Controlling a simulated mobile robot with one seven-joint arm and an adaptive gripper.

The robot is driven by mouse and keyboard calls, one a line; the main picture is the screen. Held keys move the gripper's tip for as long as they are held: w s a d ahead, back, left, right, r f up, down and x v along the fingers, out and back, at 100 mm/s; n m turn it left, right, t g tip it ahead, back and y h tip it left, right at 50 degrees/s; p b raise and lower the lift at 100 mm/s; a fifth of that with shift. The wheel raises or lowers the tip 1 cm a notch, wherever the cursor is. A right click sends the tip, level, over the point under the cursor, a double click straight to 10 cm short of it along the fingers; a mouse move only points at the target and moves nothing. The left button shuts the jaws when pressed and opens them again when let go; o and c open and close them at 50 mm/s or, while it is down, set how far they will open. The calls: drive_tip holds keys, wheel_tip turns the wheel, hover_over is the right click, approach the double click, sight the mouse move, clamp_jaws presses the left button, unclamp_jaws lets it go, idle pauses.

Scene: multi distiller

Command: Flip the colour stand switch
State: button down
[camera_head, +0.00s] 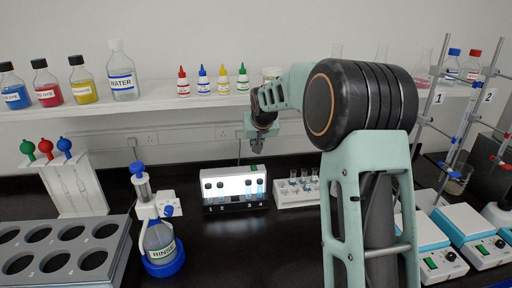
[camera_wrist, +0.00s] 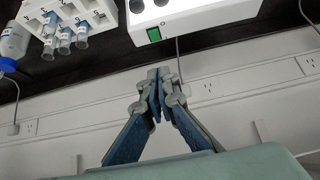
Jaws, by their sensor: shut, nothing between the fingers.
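The colour stand (camera_head: 236,186) is a white lit box on the black bench, with black-capped vials numbered 1 to 4 at its front. Its green switch (camera_head: 255,168) sits on the top near the right end. In the wrist view the stand (camera_wrist: 205,12) is at the top edge and the green switch (camera_wrist: 154,35) faces the camera. My gripper (camera_head: 259,150) hangs above and behind the stand's right end. In the wrist view its blue-grey fingers (camera_wrist: 158,78) are shut and empty, just below the switch in the picture and apart from it.
A white rack of tubes (camera_head: 297,193) stands right of the stand. A rinse bottle (camera_head: 160,240) in a blue-based holder stands front left. A shelf (camera_head: 150,103) with dropper bottles runs along the wall behind. The bench in front of the stand is clear.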

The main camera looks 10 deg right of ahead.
drive_tip(key=p, duration=0.1)
hover_over(254, 168)
drive_tip(key=f, duration=0.5)
drive_tip(key=shift+s+f, duration=0.4)
wheel_tip(254, 168, down, 2)
drive_tip(key=shift+s+f+p, duration=0.1)
drive_tip(key=shift+f+p, duration=0.15)
drive_tip(key=shift+p, duration=0.2)
drive_tip(key=shift+s+f, duration=0.1)
drive_tip(key=shift+f, duration=0.7)
drive_tip(key=b, duration=0.1)
drive_tip(key=f+b, duration=0.1)
drive_tip(key=shift+s+f+b, duration=0.2)
drive_tip(key=shift+f+b, duration=0.05)
drive_tip(key=shift+b, duration=0.05)
drive_tip(key=shift+r, duration=0.35)
drive_tip(key=shift+p, duration=0.3)
drive_tip(key=shift+r, duration=0.8)
